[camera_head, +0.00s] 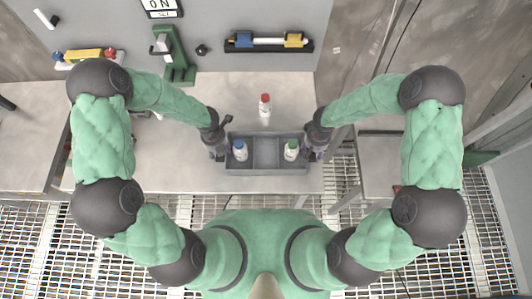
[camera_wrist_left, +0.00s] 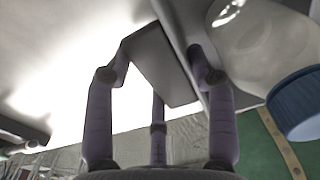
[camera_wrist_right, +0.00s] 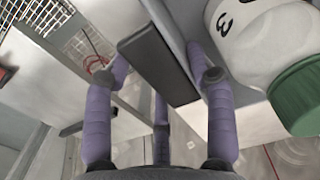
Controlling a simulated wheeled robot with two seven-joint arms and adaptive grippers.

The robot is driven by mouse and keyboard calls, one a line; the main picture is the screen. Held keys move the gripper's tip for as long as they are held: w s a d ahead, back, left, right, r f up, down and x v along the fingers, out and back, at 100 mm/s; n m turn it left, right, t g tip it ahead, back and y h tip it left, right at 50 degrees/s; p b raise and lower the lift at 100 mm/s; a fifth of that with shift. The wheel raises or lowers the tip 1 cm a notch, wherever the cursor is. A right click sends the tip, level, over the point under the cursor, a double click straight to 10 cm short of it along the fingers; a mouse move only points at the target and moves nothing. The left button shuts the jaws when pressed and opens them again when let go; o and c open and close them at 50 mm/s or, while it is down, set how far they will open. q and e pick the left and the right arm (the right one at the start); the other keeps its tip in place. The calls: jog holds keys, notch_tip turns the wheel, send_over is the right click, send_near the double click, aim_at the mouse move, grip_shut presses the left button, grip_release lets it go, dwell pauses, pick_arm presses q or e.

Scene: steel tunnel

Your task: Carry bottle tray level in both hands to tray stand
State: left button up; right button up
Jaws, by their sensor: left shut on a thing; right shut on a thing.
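The grey bottle tray (camera_head: 265,169) is at the near edge of the bench, between my two hands, and looks roughly level. A blue-capped bottle (camera_head: 240,151) stands in its left compartment and a green-capped bottle (camera_head: 291,150) in its right one; the middle one is empty. My left gripper (camera_head: 220,149) is shut on the tray's left end; the left wrist view shows its fingers around a dark handle plate (camera_wrist_left: 160,65). My right gripper (camera_head: 313,149) is shut on the right end, around a similar plate (camera_wrist_right: 158,62). I cannot tell whether the tray touches the bench.
A red-capped bottle (camera_head: 265,107) stands on the bench (camera_head: 225,95) just beyond the tray. A lower grey surface (camera_head: 380,155), possibly the tray stand, is at the right past a gap over floor grating (camera_head: 343,175). A green fixture (camera_head: 178,60) stands at the back left.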

pick_arm(q)
jog(key=shift+r, duration=0.2)
pick_arm(e)
jog(key=shift+r, duration=0.2)
